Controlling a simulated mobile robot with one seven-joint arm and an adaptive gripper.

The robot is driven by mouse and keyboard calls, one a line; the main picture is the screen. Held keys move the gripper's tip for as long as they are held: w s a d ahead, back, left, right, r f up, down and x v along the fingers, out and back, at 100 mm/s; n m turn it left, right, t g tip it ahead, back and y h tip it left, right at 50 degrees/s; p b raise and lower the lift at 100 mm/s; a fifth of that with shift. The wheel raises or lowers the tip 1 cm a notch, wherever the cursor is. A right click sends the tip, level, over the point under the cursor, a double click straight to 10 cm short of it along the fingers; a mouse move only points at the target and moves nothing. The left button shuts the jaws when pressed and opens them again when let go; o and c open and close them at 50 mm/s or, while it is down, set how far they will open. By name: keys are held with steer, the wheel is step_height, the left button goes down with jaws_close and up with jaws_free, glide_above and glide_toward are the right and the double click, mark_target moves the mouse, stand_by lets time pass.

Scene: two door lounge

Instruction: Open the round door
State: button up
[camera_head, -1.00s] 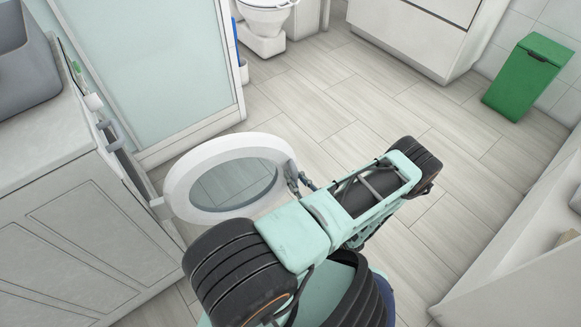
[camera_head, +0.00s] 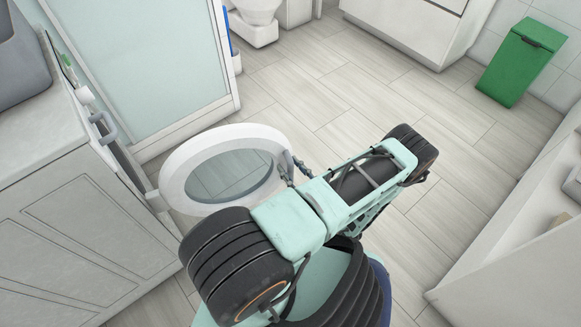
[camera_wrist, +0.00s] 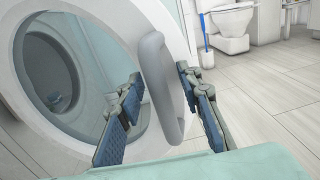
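The round door (camera_head: 174,180) is a white ring with a glass middle. In the head view it stands swung out from the front of the machine at left, attached near its left edge. In the wrist view the door (camera_wrist: 122,24) fills the left side, and its grey loop handle (camera_wrist: 155,80) stands upright between my fingers. My gripper (camera_wrist: 165,108) is open, with one finger on each side of the handle. I see no clear firm contact. In the head view my arm hides most of my gripper (camera_head: 294,171), at the door's right edge.
A grey-white cabinet (camera_head: 85,225) stands at left, with a glass panel (camera_head: 135,65) behind it. A toilet (camera_head: 258,12), a white drawer unit (camera_head: 405,28) and a green bin (camera_head: 520,62) stand farther back. A white unit (camera_head: 510,262) borders the right. The floor between is clear.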

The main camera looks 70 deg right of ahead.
steer(key=v, duration=1.2)
steer(key=shift+w+d, duration=0.1)
